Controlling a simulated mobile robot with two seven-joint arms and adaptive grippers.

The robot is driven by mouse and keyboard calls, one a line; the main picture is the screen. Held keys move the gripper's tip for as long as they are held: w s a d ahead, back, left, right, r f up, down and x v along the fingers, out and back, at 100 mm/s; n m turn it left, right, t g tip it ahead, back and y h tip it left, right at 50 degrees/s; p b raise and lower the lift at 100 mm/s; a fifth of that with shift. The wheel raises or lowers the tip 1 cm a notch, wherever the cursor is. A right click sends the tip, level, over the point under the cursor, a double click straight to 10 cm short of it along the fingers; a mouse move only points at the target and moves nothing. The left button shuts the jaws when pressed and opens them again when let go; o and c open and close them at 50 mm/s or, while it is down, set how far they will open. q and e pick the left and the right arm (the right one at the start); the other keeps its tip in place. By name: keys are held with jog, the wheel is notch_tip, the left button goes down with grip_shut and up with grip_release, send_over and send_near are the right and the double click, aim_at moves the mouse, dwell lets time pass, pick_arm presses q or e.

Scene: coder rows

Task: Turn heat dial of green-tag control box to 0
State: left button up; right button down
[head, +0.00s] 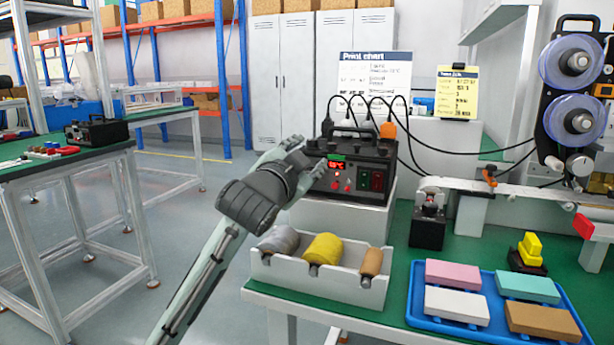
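A black control box (372,157) stands on a white block on the green bench. Its front has a lit red display (336,165), small red knobs and a red and a green switch (376,181). Cables rise from its top, beside an orange piece. My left gripper (314,168) is at the left end of the box's front and hides that part. I cannot tell whether its fingers touch a dial, nor whether they are open or shut. My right gripper is not in view.
A white bin (325,281) with grey, yellow and brown rolls lies below the box. A blue tray (415,296) of coloured blocks is at front right. A reel machine (575,90) stands at right. Another dark box (97,132) sits on the left table.

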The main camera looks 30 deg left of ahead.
pick_arm(q)
notch_tip(320, 180, up, 5)
jog(key=shift+f, duration=0.1)
dwell(0.7)
